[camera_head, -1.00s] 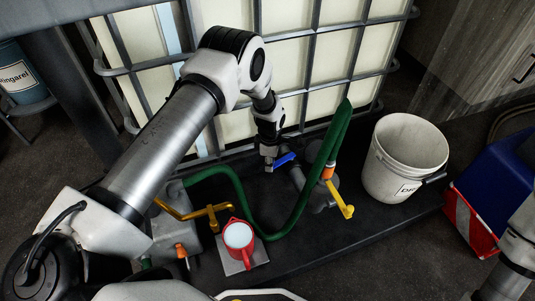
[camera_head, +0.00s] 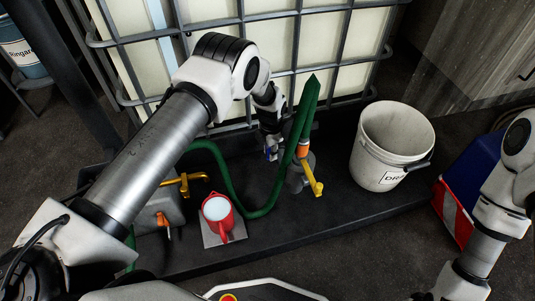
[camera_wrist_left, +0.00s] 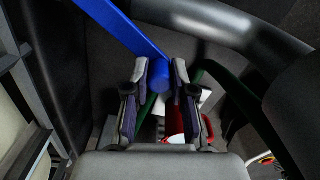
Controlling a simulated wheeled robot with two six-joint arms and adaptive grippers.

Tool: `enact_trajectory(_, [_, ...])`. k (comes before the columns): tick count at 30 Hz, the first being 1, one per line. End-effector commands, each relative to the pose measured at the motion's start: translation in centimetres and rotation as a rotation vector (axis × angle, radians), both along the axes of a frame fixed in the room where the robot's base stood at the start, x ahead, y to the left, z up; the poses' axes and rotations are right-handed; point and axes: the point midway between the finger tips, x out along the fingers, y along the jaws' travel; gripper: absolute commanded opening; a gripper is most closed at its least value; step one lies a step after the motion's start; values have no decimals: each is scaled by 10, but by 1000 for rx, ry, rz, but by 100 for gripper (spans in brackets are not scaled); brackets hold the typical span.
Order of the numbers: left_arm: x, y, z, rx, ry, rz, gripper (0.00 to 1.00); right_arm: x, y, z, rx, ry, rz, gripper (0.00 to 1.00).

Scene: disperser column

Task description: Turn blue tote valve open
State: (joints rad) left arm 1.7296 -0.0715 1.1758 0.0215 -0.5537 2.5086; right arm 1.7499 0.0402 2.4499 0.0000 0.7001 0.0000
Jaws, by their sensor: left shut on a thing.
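The blue valve handle (camera_wrist_left: 135,32) is a flat bar with a rounded end in the left wrist view. Its rounded end sits between the fingers of my left gripper (camera_wrist_left: 160,76), which is shut on it. In the head view, my left gripper (camera_head: 270,150) is low in front of the caged tote (camera_head: 345,28). Only a small bit of blue shows there; the arm and gripper hide most of the handle and valve. My right arm enters at the lower right, with its gripper out of view.
A green hose (camera_head: 232,186) loops beside the gripper to a fitting with a yellow handle (camera_head: 313,178). A white bucket (camera_head: 385,150) is at right. Another yellow handle (camera_head: 185,181) is at left.

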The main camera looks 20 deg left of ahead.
Motion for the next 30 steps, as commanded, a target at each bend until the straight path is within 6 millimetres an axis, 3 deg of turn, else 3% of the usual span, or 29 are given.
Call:
enact_trajectory(17, [2,-2,0,0,0,31,0,0,0,-1,0,0,0,56])
enact_trajectory(18, [2,-2,0,0,0,31,35,0,0,-1,0,0,0,56])
enact_trajectory(19, [3,-2,0,0,0,31,45,0,0,-1,0,0,0,56])
enact_trajectory(20, [3,-2,0,-1,-1,31,50,0,0,-1,0,0,0,56])
enact_trajectory(30, [3,-1,4,0,-1,31,50,0,0,-1,0,0,0,56])
